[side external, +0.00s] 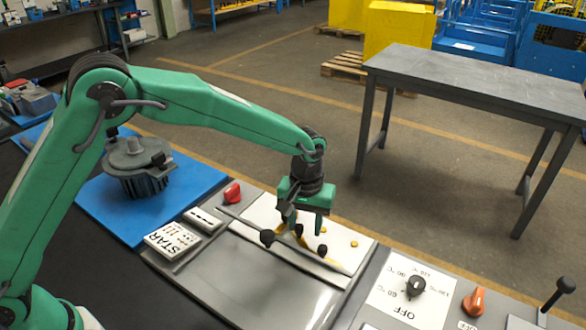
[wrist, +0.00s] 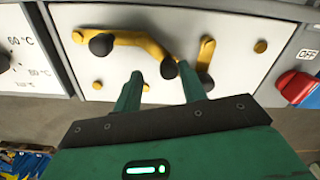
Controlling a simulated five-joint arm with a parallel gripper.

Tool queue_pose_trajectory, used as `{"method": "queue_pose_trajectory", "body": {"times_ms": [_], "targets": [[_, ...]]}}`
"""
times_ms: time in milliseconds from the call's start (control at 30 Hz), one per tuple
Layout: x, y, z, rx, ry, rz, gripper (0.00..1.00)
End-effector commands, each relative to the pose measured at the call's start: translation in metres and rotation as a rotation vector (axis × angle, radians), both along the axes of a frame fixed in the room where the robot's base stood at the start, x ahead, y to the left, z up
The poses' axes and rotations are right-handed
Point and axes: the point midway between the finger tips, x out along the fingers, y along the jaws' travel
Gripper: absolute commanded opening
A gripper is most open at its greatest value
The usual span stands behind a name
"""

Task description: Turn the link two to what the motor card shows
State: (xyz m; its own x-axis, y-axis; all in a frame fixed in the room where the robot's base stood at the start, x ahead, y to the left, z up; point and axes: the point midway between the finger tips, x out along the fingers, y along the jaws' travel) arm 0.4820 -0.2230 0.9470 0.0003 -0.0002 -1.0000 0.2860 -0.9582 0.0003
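The motor card (side external: 172,240) lies beside the motor and reads STAR, with a small dot pattern. A white link plate (side external: 265,213) carries brass links and black knobs. In the wrist view a bent brass run (wrist: 135,40) crosses the plate, with a left black knob (wrist: 101,45) and a middle black knob (wrist: 168,68). A separate brass link (wrist: 207,50) stands nearly upright at right with a third, partly hidden knob (wrist: 207,88). No number labels show, so I cannot tell which is link two. My gripper (wrist: 161,70) is open above the plate, its fingertips either side of the middle knob; contact is unclear.
A grey motor (side external: 138,165) stands on a blue mat (side external: 100,205) at left. A temperature dial (side external: 415,287), an orange-red knob (side external: 474,302) and a black-topped lever (side external: 556,295) are at right.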

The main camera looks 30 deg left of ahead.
Motion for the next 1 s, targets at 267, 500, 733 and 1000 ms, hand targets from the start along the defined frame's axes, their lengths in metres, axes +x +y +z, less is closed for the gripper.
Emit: {"method": "queue_pose_trajectory", "body": {"times_ms": [267, 500, 733, 1000], "targets": [[0.004, -0.007, 0.0, 0.0, 0.0, -0.189, 0.41], [0.006, -0.013, 0.0, 0.0, 0.0, -0.354, 0.41], [0.007, -0.019, 0.0, 0.0, 0.001, -0.513, 0.41], [0.008, -0.023, 0.021, -0.001, -0.004, -0.608, 0.41]]}}
